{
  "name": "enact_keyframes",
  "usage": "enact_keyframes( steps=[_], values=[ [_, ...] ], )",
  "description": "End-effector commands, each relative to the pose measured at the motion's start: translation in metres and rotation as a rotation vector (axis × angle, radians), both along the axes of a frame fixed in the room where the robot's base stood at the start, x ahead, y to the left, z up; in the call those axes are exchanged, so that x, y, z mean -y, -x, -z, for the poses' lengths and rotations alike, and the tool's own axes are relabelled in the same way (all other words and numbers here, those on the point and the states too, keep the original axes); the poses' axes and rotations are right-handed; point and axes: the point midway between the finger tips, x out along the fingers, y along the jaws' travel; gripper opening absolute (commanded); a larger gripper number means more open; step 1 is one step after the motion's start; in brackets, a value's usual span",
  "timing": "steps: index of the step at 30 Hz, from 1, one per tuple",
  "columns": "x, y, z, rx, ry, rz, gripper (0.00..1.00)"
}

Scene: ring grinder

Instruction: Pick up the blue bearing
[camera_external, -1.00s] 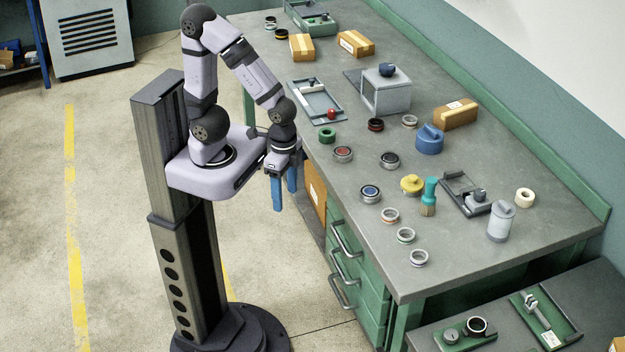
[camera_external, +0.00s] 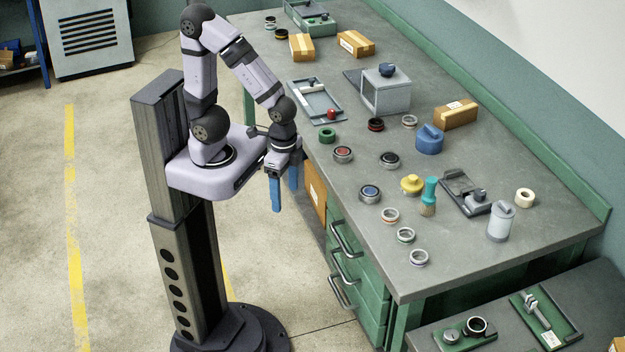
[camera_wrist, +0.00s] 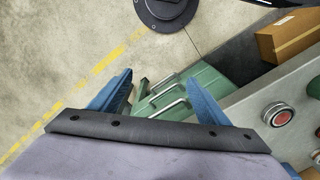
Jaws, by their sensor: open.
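The blue bearing (camera_external: 370,194) is a metal ring with a blue centre. It lies on the grey workbench (camera_external: 400,272), towards its near left edge, with nothing touching it. My gripper (camera_external: 284,192) has blue fingers pointing down and hangs off the left side of the bench, to the left of the bearing. It is open and empty. In the wrist view my gripper (camera_wrist: 165,95) shows its two fingers spread wide over the floor and the bench drawers. I cannot make out the blue bearing there.
A red-centred bearing (camera_external: 343,154), a green ring (camera_external: 327,135) and a dark bearing (camera_external: 389,160) lie behind the blue one. A yellow part (camera_external: 411,184) and a teal brush (camera_external: 429,197) stand to its right. Pale rings (camera_external: 390,215) lie in front. Drawer handles (camera_external: 345,240) stick out below the edge.

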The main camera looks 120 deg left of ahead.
Motion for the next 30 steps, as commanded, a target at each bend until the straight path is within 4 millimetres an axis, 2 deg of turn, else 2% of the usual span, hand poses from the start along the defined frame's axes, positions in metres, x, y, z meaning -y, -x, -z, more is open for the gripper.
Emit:
enact_keyframes(
  steps=[12,23,30],
  values=[
    [0.0,-0.001,-0.049,0.003,0.002,-0.007,0.7],
    [-0.006,-0.015,-0.048,-0.126,0.133,-0.345,0.7],
    [-0.018,-0.041,-0.048,-0.26,0.308,-0.731,0.7]
  ],
)
